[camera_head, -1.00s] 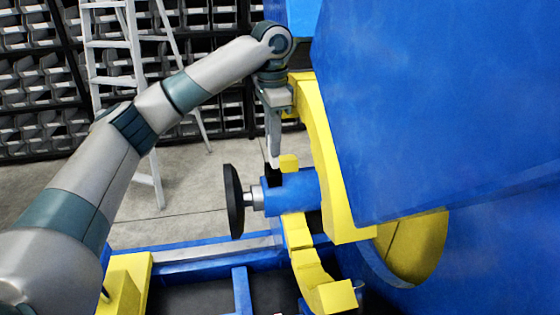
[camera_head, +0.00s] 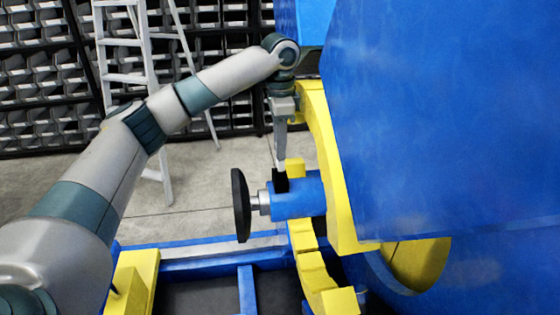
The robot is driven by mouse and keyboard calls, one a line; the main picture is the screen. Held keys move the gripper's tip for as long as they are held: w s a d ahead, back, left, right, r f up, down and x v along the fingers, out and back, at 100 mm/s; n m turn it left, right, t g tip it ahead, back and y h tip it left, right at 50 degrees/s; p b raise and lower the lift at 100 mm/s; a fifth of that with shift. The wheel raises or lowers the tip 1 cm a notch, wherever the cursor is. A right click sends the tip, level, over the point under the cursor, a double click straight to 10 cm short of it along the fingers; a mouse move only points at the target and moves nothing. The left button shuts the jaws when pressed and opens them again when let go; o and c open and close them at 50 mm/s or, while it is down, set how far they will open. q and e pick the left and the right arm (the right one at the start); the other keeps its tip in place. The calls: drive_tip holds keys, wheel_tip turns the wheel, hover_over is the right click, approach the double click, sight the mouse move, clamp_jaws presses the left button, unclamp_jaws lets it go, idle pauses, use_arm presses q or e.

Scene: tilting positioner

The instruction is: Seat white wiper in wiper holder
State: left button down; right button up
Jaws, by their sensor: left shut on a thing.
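My left gripper (camera_head: 281,160) points straight down above the blue cylinder (camera_head: 298,197), in front of the yellow arc (camera_head: 322,140). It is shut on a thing. A small pale piece, perhaps the white wiper (camera_head: 281,164), shows at the fingertips, but it is too small to tell its shape. Just under it a dark piece (camera_head: 280,182) overlaps the top of the cylinder; I cannot tell whether it is the wiper holder or a fingertip, or whether they touch. My right gripper is not in view.
A black disc (camera_head: 240,205) on a short metal shaft stands left of the cylinder. A large blue body (camera_head: 440,110) fills the right. A blue frame (camera_head: 215,254) and yellow blocks (camera_head: 137,283) lie below. A ladder (camera_head: 124,65) stands behind, with open floor around it.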

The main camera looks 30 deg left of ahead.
sight(280, 163)
use_arm(q)
drive_tip(key=shift+f, duration=1)
drive_tip(key=shift+f+p, duration=0.5)
drive_tip(key=shift+p, duration=0.15)
wheel_tip(280, 163, down, 2)
drive_tip(key=shift+p, duration=0.5)
drive_tip(key=shift+f, duration=0.4)
